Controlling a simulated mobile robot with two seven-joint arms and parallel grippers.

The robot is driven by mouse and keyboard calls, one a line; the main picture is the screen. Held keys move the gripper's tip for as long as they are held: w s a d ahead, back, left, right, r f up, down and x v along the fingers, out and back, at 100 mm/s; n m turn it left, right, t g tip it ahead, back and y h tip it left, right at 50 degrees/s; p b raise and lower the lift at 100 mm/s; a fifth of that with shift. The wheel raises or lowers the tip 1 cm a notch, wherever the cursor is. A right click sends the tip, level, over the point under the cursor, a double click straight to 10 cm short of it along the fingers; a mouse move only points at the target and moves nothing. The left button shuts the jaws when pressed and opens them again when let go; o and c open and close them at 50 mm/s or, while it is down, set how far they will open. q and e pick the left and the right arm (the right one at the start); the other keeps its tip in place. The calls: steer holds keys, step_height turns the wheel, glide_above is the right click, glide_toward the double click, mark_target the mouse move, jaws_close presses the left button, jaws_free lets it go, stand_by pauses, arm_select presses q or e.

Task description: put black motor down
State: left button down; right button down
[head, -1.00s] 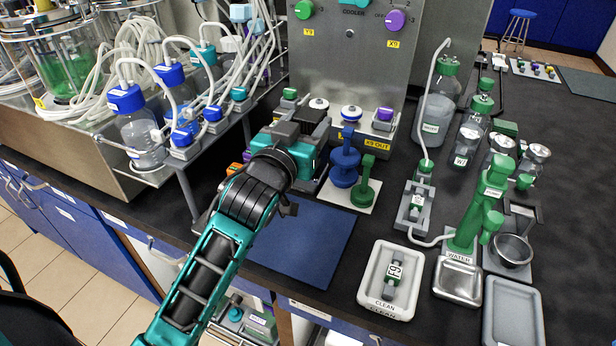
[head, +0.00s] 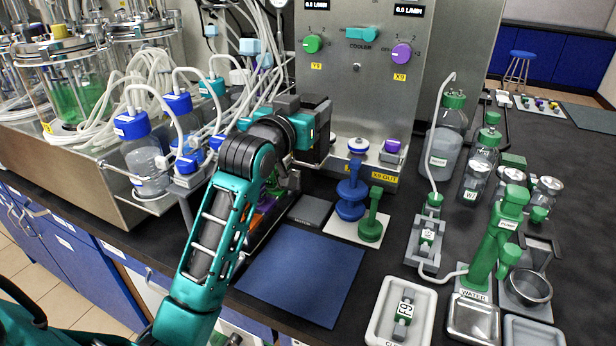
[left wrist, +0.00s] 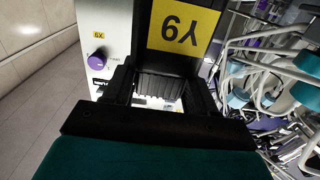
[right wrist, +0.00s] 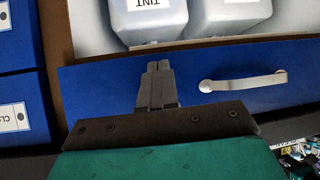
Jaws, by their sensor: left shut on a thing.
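My left gripper (head: 312,118) is raised in front of the cooler panel in the head view. In the left wrist view, its fingers (left wrist: 165,92) are shut on the ribbed black motor (left wrist: 163,84). In the head view the teal hand and dark finger parts largely hide the motor. A dark grey square pad (head: 311,211) lies bare on the bench below the hand. A blue mat (head: 303,276) lies empty in front of it. My right gripper (right wrist: 158,85) is shut and empty before a blue drawer in the right wrist view; it is outside the head view.
A blue stand (head: 351,195) and a green stand (head: 371,222) are right of the pad. Bottles with tubes (head: 140,155) stand left of the arm. A white tray (head: 378,330) and green water pump (head: 492,245) are at right. The cooler panel (head: 340,90) rises behind.

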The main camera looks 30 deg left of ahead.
mark_target(308, 164)
arm_select(q)
step_height(308, 164, down, 12)
steer(key=shift+r+b, duration=0.1)
steer(key=shift+b, duration=0.95)
steer(key=shift+f, duration=0.3)
steer(key=c, duration=0.8)
jaws_free()
steer(key=shift+f, duration=0.4)
steer(key=o, duration=0.5)
steer(key=shift+s, duration=0.1)
steer(key=shift+c, duration=0.2)
steer(key=shift+r, duration=0.2)
